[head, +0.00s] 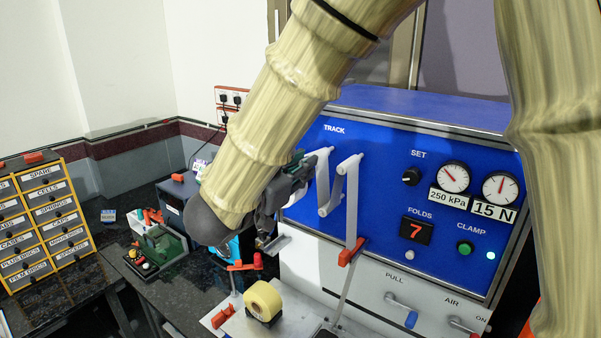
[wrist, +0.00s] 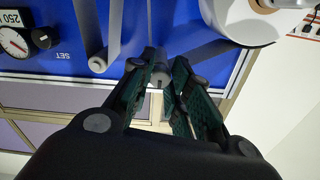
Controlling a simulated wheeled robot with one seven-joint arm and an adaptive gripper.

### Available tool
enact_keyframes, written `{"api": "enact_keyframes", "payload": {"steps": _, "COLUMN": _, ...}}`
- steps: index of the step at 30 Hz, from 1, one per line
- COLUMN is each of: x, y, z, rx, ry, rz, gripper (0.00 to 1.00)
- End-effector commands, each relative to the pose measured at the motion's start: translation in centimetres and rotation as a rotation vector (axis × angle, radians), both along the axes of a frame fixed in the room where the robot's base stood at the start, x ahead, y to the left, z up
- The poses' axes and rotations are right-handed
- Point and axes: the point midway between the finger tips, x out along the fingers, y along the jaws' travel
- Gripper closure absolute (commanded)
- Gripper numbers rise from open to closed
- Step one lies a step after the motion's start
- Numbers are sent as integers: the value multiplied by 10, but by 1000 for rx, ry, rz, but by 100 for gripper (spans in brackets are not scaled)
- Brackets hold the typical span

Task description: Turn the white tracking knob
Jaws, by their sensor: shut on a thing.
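The tracking knob (wrist: 160,76) shows in the wrist view as a small pale grey-white cylinder with a dark mark, standing out from the blue panel. My gripper (wrist: 164,84) has its two green-padded fingers on either side of it, shut on it. In the head view my gripper (head: 298,172) is at the left part of the blue panel (head: 385,150), below the TRACK label. My arm and fingers hide the knob there.
A white reel (wrist: 238,22) is close by in the wrist view. A black SET knob (head: 411,176) and gauges are farther right.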

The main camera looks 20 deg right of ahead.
Motion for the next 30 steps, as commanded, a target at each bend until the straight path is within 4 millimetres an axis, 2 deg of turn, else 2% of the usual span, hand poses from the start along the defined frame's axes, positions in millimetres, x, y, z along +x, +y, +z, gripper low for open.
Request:
{"api": "enact_keyframes", "payload": {"steps": 6, "x": 0, "y": 0, "z": -1, "rx": 0, "ry": 4, "rz": -1, "gripper": 100}}
{"api": "enact_keyframes", "payload": {"steps": 7, "x": -1, "y": 0, "z": -1, "rx": 0, "ry": 4, "rz": -1, "gripper": 77}}
{"api": "enact_keyframes", "payload": {"steps": 10, "x": 0, "y": 0, "z": -1, "rx": 0, "ry": 4, "rz": -1, "gripper": 59}}
{"api": "enact_keyframes", "payload": {"steps": 11, "x": 0, "y": 0, "z": -1, "rx": -1, "ry": 3, "rz": -1, "gripper": 57}}
{"api": "enact_keyframes", "payload": {"steps": 23, "x": -3, "y": 4, "z": 0, "rx": -2, "ry": 2, "rz": 0, "gripper": 57}}
{"api": "enact_keyframes", "payload": {"steps": 30, "x": -25, "y": 32, "z": 0, "rx": -3, "ry": 2, "rz": 2, "gripper": 57}}
